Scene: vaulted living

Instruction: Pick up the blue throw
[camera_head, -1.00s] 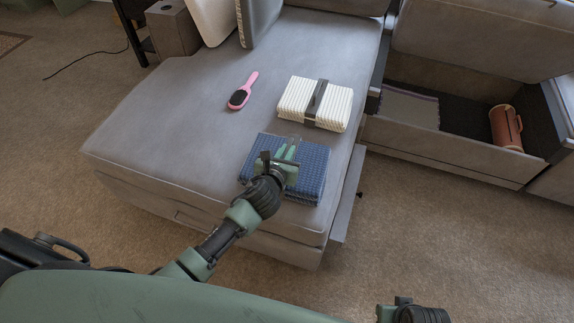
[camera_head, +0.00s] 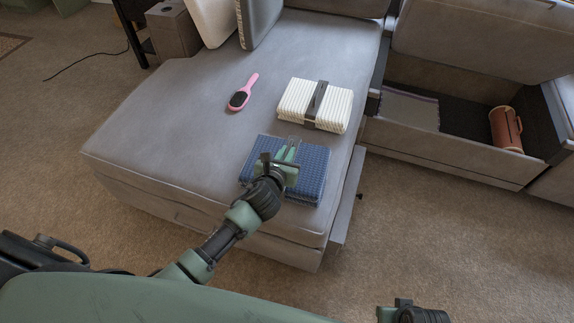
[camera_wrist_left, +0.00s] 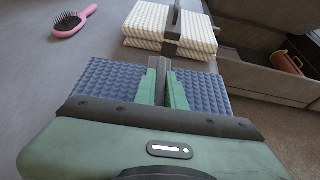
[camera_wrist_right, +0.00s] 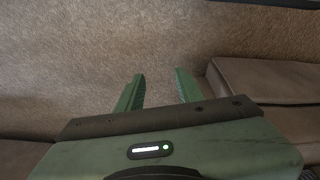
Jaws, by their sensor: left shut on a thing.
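The blue throw (camera_head: 312,176) is a folded, textured bundle on the near right corner of the grey chaise seat. My left gripper (camera_head: 289,152) reaches over it, and its fingers are shut on the throw. In the left wrist view the blue throw (camera_wrist_left: 105,82) spreads to both sides of the left gripper (camera_wrist_left: 163,85), with a dark band between the fingers. The throw still appears to lie on the seat. My right gripper (camera_wrist_right: 160,88) is open and empty, with carpet beyond it in the right wrist view.
A white ribbed folded throw (camera_head: 300,103) with a dark band lies just behind the blue one. A pink hairbrush (camera_head: 243,92) lies to the left on the chaise (camera_head: 165,120). An open storage compartment at right holds a brown cylinder (camera_head: 506,129) and a grey cloth (camera_head: 410,107).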

